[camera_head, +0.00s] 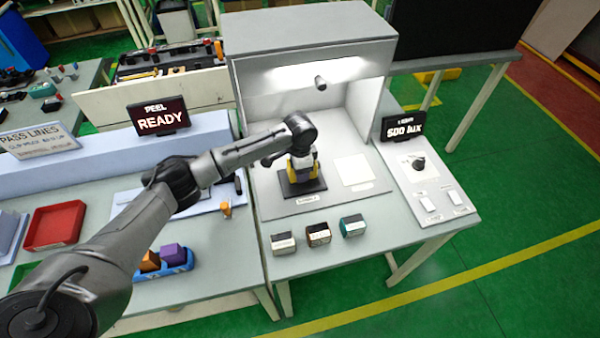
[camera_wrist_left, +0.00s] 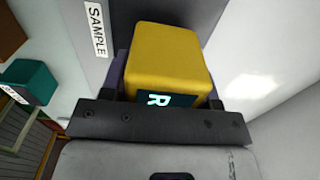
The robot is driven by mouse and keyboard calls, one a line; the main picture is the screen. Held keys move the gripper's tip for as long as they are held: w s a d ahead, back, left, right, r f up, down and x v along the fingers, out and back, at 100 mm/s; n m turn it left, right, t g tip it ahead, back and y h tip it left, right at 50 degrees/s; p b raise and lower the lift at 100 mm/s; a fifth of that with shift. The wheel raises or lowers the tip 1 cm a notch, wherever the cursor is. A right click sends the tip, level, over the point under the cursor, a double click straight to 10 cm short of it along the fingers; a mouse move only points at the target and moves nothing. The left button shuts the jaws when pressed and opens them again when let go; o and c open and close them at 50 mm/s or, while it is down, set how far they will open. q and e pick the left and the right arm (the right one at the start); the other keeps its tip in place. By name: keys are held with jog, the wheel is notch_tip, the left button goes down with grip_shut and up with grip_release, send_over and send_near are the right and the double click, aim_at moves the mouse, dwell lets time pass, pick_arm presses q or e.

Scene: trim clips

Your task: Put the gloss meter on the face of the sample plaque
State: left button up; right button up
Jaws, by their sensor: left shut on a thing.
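The gloss meter (camera_wrist_left: 165,55) is a yellow block with a small dark display reading "R". My left gripper (camera_wrist_left: 165,95) is shut on it, one finger on each side. In the head view the gripper (camera_head: 302,164) points down inside the lit booth, with yellow of the meter (camera_head: 315,172) showing at its sides. The dark sample plaque (camera_head: 289,190) lies on the booth floor directly under the meter, and shows in the wrist view (camera_wrist_left: 135,10) beyond it. Whether the meter touches the plaque, I cannot tell. My right gripper is not in view.
A white sheet (camera_head: 354,170) lies right of the plaque. The booth (camera_head: 385,90) has walls around the sides and back. A control panel (camera_head: 430,185) is at right.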

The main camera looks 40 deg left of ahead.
pick_arm(q)
notch_tip(320, 180, down, 2)
jog(key=shift+f, duration=0.1)
jog(key=o, duration=1)
jog(key=shift+f, duration=0.1)
jog(key=shift+o, duration=0.2)
jog(key=shift+r, duration=0.2)
notch_tip(320, 180, up, 12)
jog(key=shift+p, duration=0.7)
